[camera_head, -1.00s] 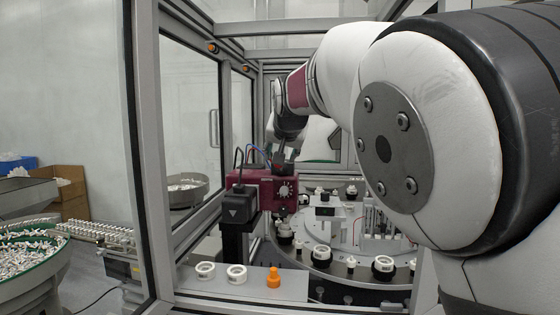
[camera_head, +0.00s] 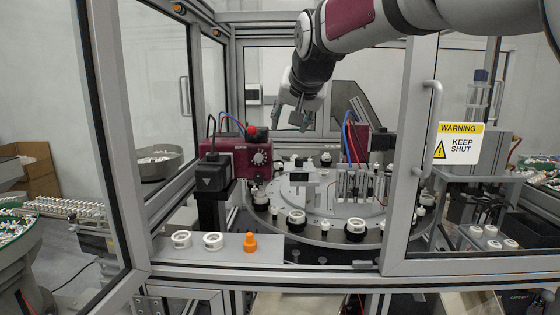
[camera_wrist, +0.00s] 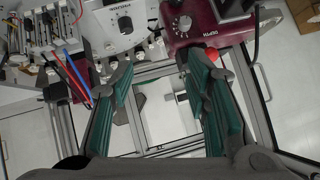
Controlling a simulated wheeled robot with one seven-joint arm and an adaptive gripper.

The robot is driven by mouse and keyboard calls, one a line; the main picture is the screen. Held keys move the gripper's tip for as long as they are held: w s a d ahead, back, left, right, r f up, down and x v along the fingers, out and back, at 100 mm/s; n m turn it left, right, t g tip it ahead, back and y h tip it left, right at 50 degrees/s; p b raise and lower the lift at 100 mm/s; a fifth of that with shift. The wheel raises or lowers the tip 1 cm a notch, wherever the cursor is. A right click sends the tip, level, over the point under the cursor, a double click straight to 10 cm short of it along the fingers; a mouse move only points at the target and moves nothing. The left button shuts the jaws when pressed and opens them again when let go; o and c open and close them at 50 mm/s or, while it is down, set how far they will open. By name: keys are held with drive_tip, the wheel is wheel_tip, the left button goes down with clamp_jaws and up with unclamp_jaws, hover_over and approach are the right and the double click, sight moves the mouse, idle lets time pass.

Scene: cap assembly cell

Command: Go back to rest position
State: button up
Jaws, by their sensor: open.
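My gripper (camera_head: 297,116) hangs from my arm inside the cell, above and behind the round indexing table (camera_head: 330,240). In the wrist view its two green-padded fingers (camera_wrist: 158,68) are spread apart with nothing between them. The maroon unit with a dial (camera_head: 245,158) stands below and to the left of it in the head view. It also shows in the wrist view (camera_wrist: 200,25), beyond the right fingertip. A red knob (camera_wrist: 212,54) shows beside that finger.
White rings (camera_head: 213,241) and an orange piece (camera_head: 250,245) sit on the front shelf (camera_head: 190,255). A door frame (camera_head: 412,150) with a warning sign (camera_head: 459,142) stands at the right. A second maroon unit (camera_head: 357,143) with hoses stands behind the table.

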drive_tip(key=s+d+f+g, duration=0.1)
drive_tip(key=s+d+f, duration=0.2)
drive_tip(key=s+d, duration=0.45)
drive_tip(key=s+d+f+g, duration=0.1)
drive_tip(key=s+d+f, duration=0.2)
drive_tip(key=s, duration=0.7)
drive_tip(key=s+d+f+n+g+h, duration=0.1)
drive_tip(key=s+d+f, duration=0.2)
drive_tip(key=s+f, duration=0.4)
drive_tip(key=s+d+f+g+h, duration=0.1)
drive_tip(key=s+d+f, duration=0.2)
drive_tip(key=s, duration=1)
wheel_tip(320, 180, down, 2)
drive_tip(key=shift+d+f+n, duration=0.15)
drive_tip(key=shift+d+n, duration=0.15)
drive_tip(key=shift+d, duration=0.1)
drive_tip(key=shift+o, duration=0.6)
